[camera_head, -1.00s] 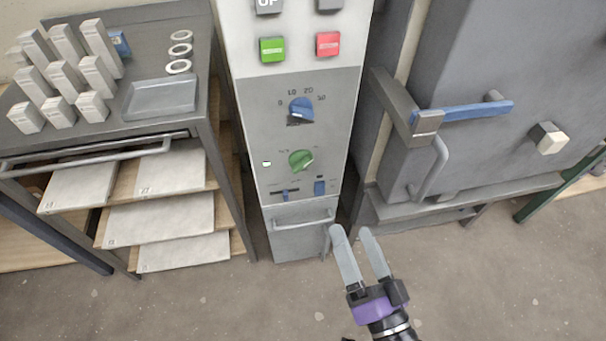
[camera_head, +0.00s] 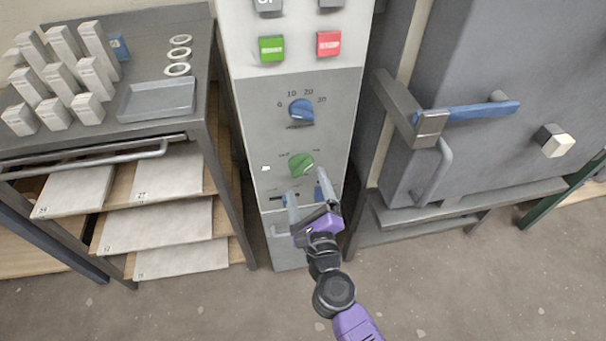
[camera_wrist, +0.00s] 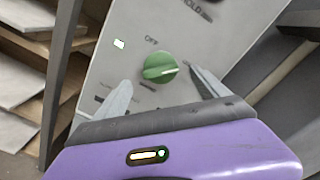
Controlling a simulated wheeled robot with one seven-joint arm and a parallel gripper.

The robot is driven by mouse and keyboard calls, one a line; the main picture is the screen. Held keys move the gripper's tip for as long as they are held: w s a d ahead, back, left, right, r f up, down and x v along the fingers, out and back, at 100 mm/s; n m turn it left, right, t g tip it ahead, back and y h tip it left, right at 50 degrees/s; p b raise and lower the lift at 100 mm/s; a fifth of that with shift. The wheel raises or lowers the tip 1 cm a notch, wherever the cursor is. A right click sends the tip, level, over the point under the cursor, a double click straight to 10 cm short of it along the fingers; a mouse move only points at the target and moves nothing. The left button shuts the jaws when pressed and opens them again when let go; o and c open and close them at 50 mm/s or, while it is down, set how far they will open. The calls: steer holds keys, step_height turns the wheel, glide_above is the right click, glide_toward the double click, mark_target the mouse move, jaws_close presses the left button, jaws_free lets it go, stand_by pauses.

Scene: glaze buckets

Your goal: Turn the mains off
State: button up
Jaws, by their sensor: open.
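The green rotary knob (camera_head: 301,164) sits low on the grey control panel, with a small lit green lamp (camera_head: 265,168) to its left. In the wrist view the green knob (camera_wrist: 159,67) lies ahead of and between my fingers, with an "OFF" label above its left side. A pale pointer mark on the knob faces right, away from that label. My gripper (camera_head: 306,186) is open and empty, just below the knob in the head view; it also shows in the wrist view (camera_wrist: 160,88). I see no clear contact with the knob.
A blue knob (camera_head: 301,110) and green (camera_head: 271,48) and red (camera_head: 329,43) buttons are above. Blue sliders are partly hidden behind my fingers. A grey kiln with a blue-handled latch (camera_head: 470,111) stands right; a shelf rack (camera_head: 212,130) stands left.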

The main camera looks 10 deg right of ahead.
mark_target(302, 171)
steer(key=shift+w, duration=2.35)
steer(key=c, duration=1.4)
